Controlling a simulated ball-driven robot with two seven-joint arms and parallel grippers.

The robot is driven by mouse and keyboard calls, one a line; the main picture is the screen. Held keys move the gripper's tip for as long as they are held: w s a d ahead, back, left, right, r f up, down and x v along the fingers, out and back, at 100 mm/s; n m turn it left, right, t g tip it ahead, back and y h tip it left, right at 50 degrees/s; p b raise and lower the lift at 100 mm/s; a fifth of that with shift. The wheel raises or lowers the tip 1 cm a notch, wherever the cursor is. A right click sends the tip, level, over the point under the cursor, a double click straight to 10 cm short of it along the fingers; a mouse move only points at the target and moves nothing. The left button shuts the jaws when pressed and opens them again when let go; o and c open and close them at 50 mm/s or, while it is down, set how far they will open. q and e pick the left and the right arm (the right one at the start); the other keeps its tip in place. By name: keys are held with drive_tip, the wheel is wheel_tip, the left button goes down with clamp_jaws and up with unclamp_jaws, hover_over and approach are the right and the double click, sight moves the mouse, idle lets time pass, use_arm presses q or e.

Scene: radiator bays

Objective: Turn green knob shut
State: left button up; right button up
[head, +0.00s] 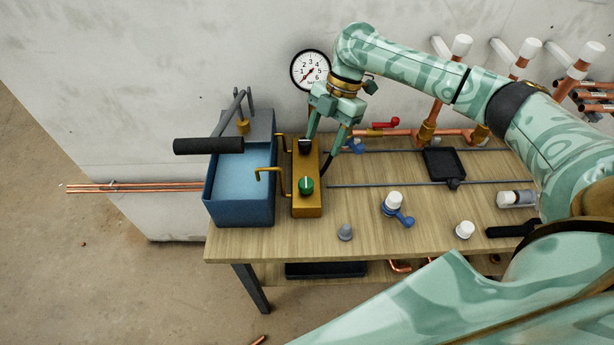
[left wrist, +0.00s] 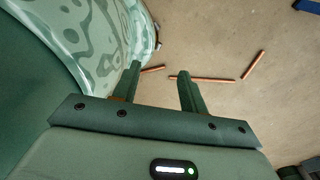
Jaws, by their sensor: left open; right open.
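The green knob (head: 306,185) sits on the near part of a brass block (head: 308,208) in the head view. A pale mark on its face runs roughly along the block's length. A black knob (head: 305,146) sits at the block's far end. My right gripper (head: 322,150) is open and points down, its fingers near the black knob and beyond the green knob. I cannot tell whether a finger touches the black knob. My left gripper (left wrist: 160,71) shows only in the left wrist view, open and empty above the floor.
A blue water tank (head: 239,215) with a black-handled lever (head: 208,146) stands left of the block. A gauge (head: 311,70) is on the wall behind. Right of the block are blue-handled valves (head: 397,210), a grey cap (head: 345,232) and a black tray (head: 444,163). Copper pieces (left wrist: 215,79) lie on the floor.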

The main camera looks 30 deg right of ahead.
drive_tip(key=b, duration=0.1)
approach(307, 181)
wheel_tip(307, 181, down, 2)
drive_tip(key=x, duration=0.2)
drive_tip(key=b+x, duration=0.1)
drive_tip(key=x, duration=0.3)
drive_tip(key=shift+s+a+f, duration=0.1)
drive_tip(key=shift+s+a, duration=0.15)
drive_tip(key=shift+a, duration=0.15)
drive_tip(key=shift+a+f+b, duration=0.2)
drive_tip(key=shift+f+b, duration=0.15)
drive_tip(key=shift+f, duration=0.05)
use_arm(q)
drive_tip(key=f, duration=0.3)
drive_tip(key=shift+w+f, duration=0.1)
drive_tip(key=shift+w, duration=0.2)
use_arm(e)
drive_tip(key=c, duration=1)
